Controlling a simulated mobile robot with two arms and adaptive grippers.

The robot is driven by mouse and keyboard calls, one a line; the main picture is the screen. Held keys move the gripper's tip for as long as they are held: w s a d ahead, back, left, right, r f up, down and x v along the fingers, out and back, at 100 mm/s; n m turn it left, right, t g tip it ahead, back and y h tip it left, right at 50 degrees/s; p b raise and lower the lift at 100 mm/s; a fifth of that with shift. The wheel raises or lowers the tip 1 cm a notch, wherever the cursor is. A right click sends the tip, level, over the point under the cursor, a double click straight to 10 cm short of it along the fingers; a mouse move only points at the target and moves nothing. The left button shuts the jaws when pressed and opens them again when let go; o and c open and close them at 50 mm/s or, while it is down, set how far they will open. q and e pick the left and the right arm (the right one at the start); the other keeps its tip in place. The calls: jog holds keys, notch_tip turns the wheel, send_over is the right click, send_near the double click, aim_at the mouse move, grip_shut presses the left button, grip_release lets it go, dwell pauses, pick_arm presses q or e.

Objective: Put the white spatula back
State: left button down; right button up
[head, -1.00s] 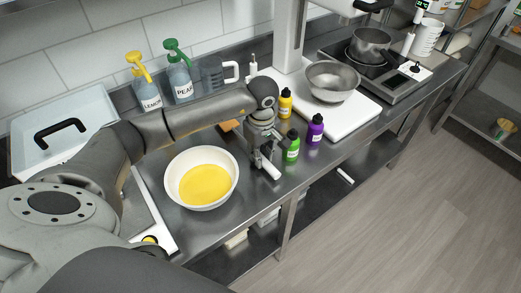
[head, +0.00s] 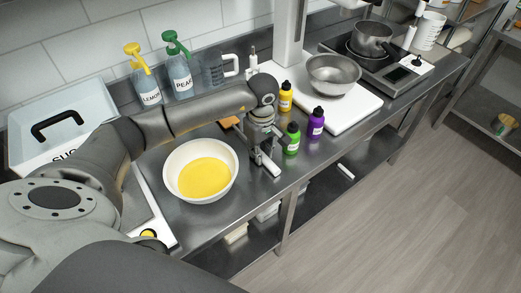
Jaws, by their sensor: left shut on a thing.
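My left gripper (head: 261,148) points down over the steel counter, between the white bowl and the green bottle. It is shut on a slim white thing (head: 269,166), which looks like the white spatula; only a short end shows low at the fingers, near the counter's front edge. The rest of it is hidden by the gripper and wrist. I cannot tell whether it touches the counter. My right gripper is not in view.
A white bowl (head: 229,184) of yellow liquid is left of the gripper. Green (head: 291,139), purple (head: 316,124) and yellow (head: 286,97) bottles stand to its right. Behind are a measuring jug (head: 213,71), pump bottles (head: 180,76) and a metal bowl (head: 333,75) on a white base.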

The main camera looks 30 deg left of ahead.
pick_arm(q)
jog(key=shift+f, duration=0.15)
jog(key=c, duration=1.2)
grip_release()
notch_tip(320, 180, up, 12)
jog(key=shift+d, duration=0.2)
jog(key=shift+s, duration=0.1)
